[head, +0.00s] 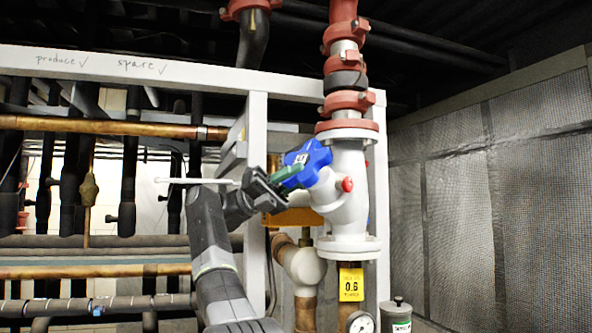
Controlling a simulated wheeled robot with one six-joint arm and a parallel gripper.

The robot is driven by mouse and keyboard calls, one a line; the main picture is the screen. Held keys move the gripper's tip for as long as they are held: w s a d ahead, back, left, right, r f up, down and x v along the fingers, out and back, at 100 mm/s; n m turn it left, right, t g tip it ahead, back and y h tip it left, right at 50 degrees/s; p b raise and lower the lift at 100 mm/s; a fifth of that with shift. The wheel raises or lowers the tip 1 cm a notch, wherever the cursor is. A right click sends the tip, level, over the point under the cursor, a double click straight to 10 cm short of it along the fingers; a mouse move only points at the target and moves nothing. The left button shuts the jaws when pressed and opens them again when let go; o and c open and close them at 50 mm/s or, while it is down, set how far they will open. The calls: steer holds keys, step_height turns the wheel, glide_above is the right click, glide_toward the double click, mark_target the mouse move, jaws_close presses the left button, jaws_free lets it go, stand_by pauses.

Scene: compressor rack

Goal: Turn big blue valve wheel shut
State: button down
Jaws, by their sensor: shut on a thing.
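The big blue valve wheel (311,158) sits on the left side of a white angled valve body (345,195), its face tilted up and to the left. My gripper (287,174) reaches in from the lower left and is shut on the near left part of the wheel's rim. Green finger parts show against the blue rim. The fingers hide that part of the rim and some of the wheel's stem side. How far the wheel is turned cannot be told.
A red knob (347,184) sticks out of the valve body. A yellow tag (351,282) marked 0.6 and a pressure gauge (360,323) are below. A white frame post (256,200) stands close behind my arm. A mesh wall (490,190) is at right.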

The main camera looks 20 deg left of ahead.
stand_by(0.3)
steer(key=c, duration=1.3)
jaws_free()
steer(key=shift+f+b, duration=0.15)
steer(key=shift+b, duration=0.3)
